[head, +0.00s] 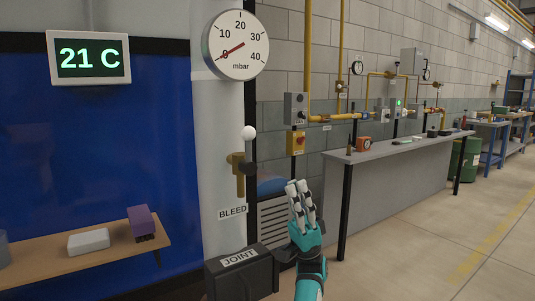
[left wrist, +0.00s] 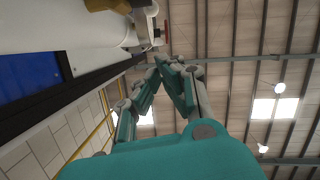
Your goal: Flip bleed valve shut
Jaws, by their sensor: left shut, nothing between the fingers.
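The bleed valve (head: 238,176) is a brass fitting on the white vertical pipe (head: 213,140), above a label reading BLEED. Its lever (head: 249,150) stands upright, with a white ball knob (head: 248,132) at the top. My left gripper (head: 297,186), teal and grey, is to the right of the valve and lower than the knob in the picture. Its fingers point up and are shut and empty. A visible gap separates them from the lever in the head view. In the left wrist view the closed fingers (left wrist: 168,64) show against the ceiling. My right gripper is in neither view.
A round gauge (head: 236,45) above the valve has its red needle near 0 mbar. A black box marked JOINT (head: 243,276) is below the valve. A wooden shelf (head: 60,262) is at left.

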